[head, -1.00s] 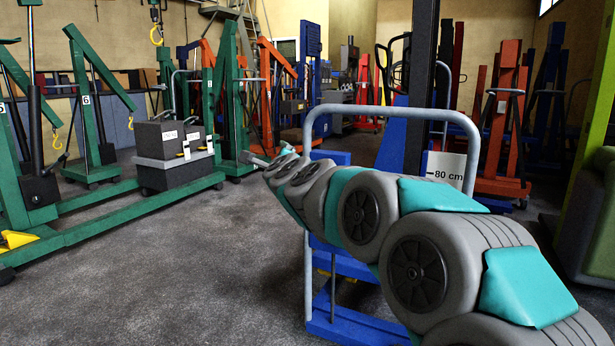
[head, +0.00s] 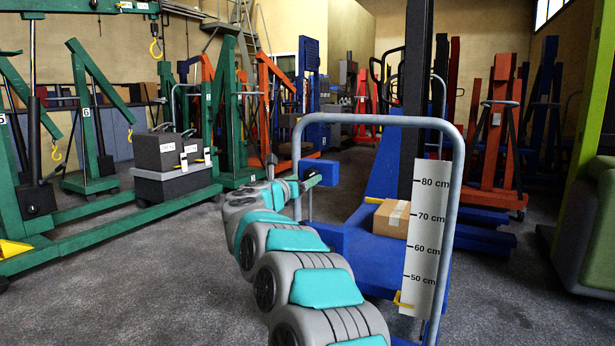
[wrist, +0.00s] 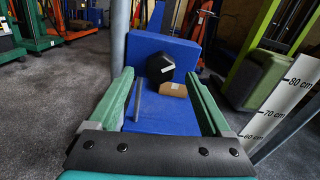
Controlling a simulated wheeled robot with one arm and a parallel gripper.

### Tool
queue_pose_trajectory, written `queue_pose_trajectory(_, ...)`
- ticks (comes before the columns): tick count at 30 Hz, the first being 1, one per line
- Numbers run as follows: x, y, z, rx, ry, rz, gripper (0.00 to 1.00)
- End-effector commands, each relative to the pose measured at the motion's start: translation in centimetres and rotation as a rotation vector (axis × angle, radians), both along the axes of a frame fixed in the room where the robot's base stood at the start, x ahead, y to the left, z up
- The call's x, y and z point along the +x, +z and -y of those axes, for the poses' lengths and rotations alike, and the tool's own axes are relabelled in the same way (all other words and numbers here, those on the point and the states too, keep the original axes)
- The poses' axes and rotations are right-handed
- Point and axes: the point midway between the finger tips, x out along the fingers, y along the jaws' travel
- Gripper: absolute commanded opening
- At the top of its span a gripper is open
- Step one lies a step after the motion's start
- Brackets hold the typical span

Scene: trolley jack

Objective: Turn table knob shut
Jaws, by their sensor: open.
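The black knob (wrist: 160,68) has a white mark on its face and shows in the wrist view in front of a blue panel. My gripper (wrist: 159,77) is open, with its green fingers to the left and right of the knob in the picture. The knob appears at or just beyond the fingertips, and I see no contact. In the head view my gripper (head: 312,181) is close to a small blue box (head: 322,168) at the lift's left side. The blue table (head: 375,250) carries a cardboard box (head: 391,218). The scale's yellow pointer (head: 402,300) is below the 50 cm mark.
A grey tube frame (head: 455,200) and a white height scale (head: 425,235) stand at the lift's near side. Green hoists (head: 110,205) and dark boxes (head: 172,170) are at left. A green seat (head: 590,230) is at right. The floor at left front is clear.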

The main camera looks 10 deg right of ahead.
Motion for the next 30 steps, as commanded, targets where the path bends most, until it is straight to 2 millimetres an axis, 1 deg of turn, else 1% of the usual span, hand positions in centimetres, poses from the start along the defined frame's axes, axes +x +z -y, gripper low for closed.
queue_pose_trajectory(1,0.6,0.2,0.5,0.000,-0.002,0.002,0.83)
queue_pose_trajectory(3,1.1,0.3,0.9,0.001,-0.002,0.004,0.83)
queue_pose_trajectory(9,2.2,0.0,1.7,-0.002,-0.001,0.000,0.83)
queue_pose_trajectory(19,2.4,0.1,1.8,-0.001,0.001,0.000,0.83)
queue_pose_trajectory(20,2.4,0.1,1.8,-0.001,0.001,0.000,0.82)
queue_pose_trajectory(30,2.4,0.1,1.8,-0.001,0.001,0.002,0.43)
